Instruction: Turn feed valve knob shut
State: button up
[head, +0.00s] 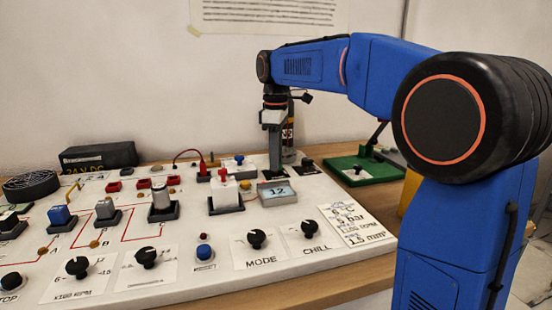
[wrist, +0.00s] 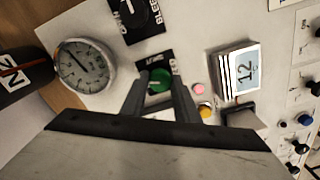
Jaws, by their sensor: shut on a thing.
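A round green knob (wrist: 160,79) sits on a black label plate in the wrist view. The plate's lettering is mostly covered by my gripper, so I cannot read its name. My gripper (wrist: 160,88) has one finger on each side of the green knob and is shut on it. In the head view my gripper (head: 275,166) reaches down at the back right of the white panel, and the knob is hidden there. A black knob (wrist: 136,14) with a label partly reading "BLEED" is just beyond it in the wrist view.
A round dial gauge (wrist: 85,66) and a dark N2 cylinder (wrist: 22,72) stand left of my gripper in the wrist view. Several knobs and switches crowd the white panel (head: 200,275).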

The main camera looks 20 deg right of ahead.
jog(key=m, duration=1.4)
dwell(0.7)
jog(key=o, duration=1.1)
notch_tip(320, 180, up, 17)
jog(key=shift+r, duration=0.2)
